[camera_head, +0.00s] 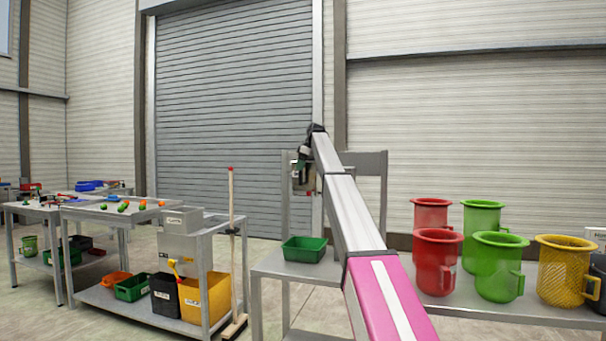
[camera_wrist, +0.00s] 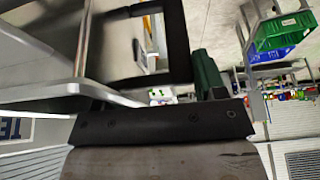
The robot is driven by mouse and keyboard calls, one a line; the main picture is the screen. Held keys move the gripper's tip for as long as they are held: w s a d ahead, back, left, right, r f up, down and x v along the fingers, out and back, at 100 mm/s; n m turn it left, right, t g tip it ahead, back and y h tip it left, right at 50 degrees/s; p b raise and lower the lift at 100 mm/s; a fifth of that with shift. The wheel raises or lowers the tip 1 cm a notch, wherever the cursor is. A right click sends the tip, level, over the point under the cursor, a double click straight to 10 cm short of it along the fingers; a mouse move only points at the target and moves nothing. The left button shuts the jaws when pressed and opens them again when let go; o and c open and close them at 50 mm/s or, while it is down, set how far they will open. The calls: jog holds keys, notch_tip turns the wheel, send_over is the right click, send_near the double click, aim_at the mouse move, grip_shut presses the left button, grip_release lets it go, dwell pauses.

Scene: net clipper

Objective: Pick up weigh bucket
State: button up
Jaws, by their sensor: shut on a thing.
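My gripper (camera_head: 303,162) is raised at the far end of my outstretched arm, in front of the roller door. It is shut on a small greyish thing (camera_head: 304,182) that hangs below it, which I take to be the weigh bucket. Its shape is too small and too much covered by the arm to tell clearly. In the wrist view, dark parts, a dark green piece (camera_wrist: 207,75) and blurred grey surfaces fill the near field. I cannot tell there where the bucket ends.
A grey table (camera_head: 270,266) below my arm bears a green tray (camera_head: 304,250). Red, green and yellow mesh buckets (camera_head: 566,271) stand on a table at right. A cart (camera_head: 150,315) at left holds bins, beside an upright broom (camera_head: 231,220). Open floor lies behind.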

notch_tip(320, 180, up, 18)
jog(key=s+a, duration=0.4)
jog(key=s, duration=0.6)
jog(key=s+a, duration=0.4)
jog(key=s, duration=0.6)
jog(key=shift+s+a+f, duration=0.2)
jog(key=shift+a+f, duration=0.05)
dwell(1.4)
